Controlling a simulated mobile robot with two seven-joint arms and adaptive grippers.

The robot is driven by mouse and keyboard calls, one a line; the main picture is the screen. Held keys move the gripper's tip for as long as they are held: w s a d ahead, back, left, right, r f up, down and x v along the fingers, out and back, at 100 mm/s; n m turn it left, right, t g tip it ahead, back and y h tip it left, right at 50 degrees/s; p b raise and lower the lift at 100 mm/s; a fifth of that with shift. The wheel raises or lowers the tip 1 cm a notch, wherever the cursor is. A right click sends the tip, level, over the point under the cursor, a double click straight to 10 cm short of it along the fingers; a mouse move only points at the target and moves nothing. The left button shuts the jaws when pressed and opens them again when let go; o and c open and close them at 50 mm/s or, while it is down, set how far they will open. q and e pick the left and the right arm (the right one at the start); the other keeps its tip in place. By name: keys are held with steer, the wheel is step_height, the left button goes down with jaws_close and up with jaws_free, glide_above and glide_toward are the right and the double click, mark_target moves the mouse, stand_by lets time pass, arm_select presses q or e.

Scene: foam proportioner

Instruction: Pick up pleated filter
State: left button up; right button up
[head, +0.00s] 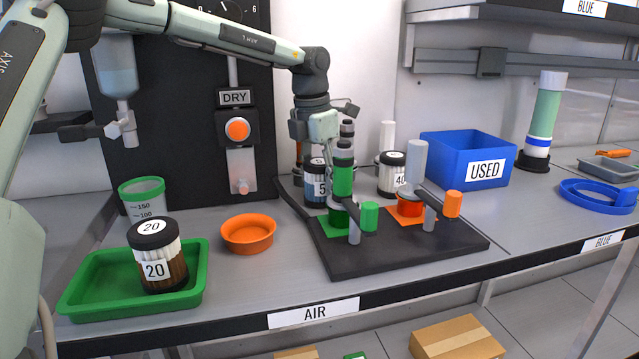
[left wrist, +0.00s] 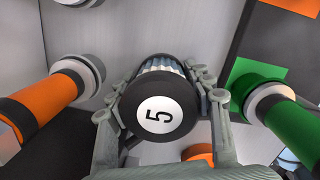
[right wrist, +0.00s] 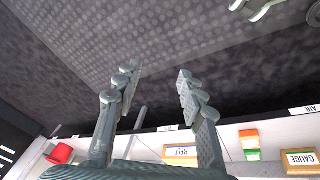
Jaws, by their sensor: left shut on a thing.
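The pleated filter marked 5 (head: 317,188) has a black cap and blue pleats. It stands upright at the back of the bench, partly hidden by the green-banded column. My left gripper (left wrist: 162,105) is shut on this filter 5 (left wrist: 160,115), one finger on each side of its cap. In the head view its fingers are mostly hidden behind the column. Filter 20 (head: 155,262), brown and white, stands in the green tray (head: 78,296). Filter 40 (head: 391,176) stands behind the black plate. My right gripper (right wrist: 157,80) is open and empty, away from the bench items.
The green-banded column (head: 343,178) and the orange-knobbed fixture (head: 452,204) stand on the black plate (head: 400,252). An orange dish (head: 248,234) and clear cup (head: 143,193) are at left. The blue USED bin (head: 444,146) is at right. In the left wrist view, an orange cylinder (left wrist: 45,98) flanks the gripper.

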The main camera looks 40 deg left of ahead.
arm_select(q)
step_height(320, 180, up, 12)
steer(key=shift+r, duration=0.1)
step_height(320, 180, up, 6)
steer(key=shift+f+p, duration=0.1)
steer(key=shift+p, duration=0.3)
arm_select(e)
steer(key=shift+a+f, duration=0.25)
steer(key=shift+f, duration=0.8)
arm_select(q)
steer(key=shift+s, duration=0.1)
arm_select(e)
steer(key=shift+s, duration=0.1)
